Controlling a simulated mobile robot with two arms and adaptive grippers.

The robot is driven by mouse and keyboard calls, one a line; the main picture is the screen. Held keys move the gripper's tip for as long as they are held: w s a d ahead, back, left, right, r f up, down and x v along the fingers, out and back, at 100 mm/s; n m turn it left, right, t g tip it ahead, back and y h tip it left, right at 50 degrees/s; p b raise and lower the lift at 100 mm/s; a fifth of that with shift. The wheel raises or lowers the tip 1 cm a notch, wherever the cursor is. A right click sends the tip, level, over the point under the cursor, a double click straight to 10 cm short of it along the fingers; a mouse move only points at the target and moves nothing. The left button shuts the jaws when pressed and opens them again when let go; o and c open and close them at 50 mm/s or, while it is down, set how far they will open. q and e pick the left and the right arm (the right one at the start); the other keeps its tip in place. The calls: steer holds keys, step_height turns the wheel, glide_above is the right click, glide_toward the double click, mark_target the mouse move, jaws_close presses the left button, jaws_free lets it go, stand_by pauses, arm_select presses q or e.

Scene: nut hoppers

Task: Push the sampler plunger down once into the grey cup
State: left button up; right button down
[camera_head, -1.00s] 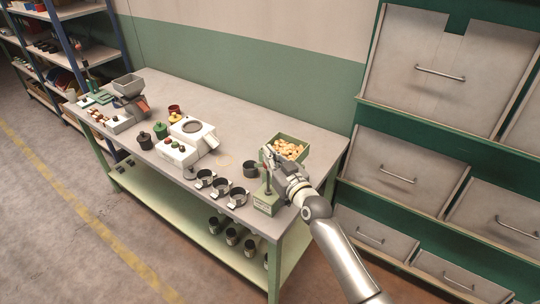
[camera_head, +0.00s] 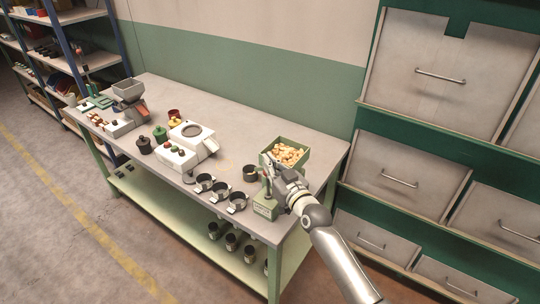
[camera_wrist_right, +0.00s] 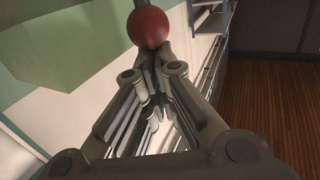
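A green sampler stand (camera_head: 265,207) stands at the front right corner of the workbench. A grey cup (camera_head: 250,173) stands beside it on the bench top, to the left and behind. My right gripper (camera_head: 267,160) is above the stand and partly hides its upper part. In the right wrist view the fingers converge and look shut, with nothing visible between them. A red ball knob (camera_wrist_right: 148,27) on a grey rod lies just beyond the fingertips (camera_wrist_right: 155,55); whether they touch it I cannot tell. My left gripper is not in view.
A green bin of nuts (camera_head: 289,152) stands just behind my right gripper. Several dark cups (camera_head: 221,190) with pale bands line the front edge. A white machine (camera_head: 190,145) and a grey hopper (camera_head: 129,88) stand farther left. Grey drawers (camera_head: 390,166) stand at the right.

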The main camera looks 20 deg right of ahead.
steer(key=shift+s+f, duration=0.1)
steer(key=shift+f, duration=0.35)
steer(key=r+p, duration=0.1)
steer(key=w+r+p, duration=0.1)
steer(key=r, duration=0.1)
steer(key=r+p, duration=0.2)
steer(key=shift+w+a+r, duration=0.1)
steer(key=shift+w+r, duration=0.1)
steer(key=shift+w, duration=0.05)
steer(key=shift+s+f+b, duration=0.75)
steer(key=shift+s, duration=0.05)
steer(key=s+d+b, duration=0.1)
steer(key=s+d, duration=0.1)
steer(key=s, duration=0.6)
steer(key=shift+r+b, duration=0.4)
steer(key=shift+r, duration=0.05)
steer(key=shift+s+a, duration=0.1)
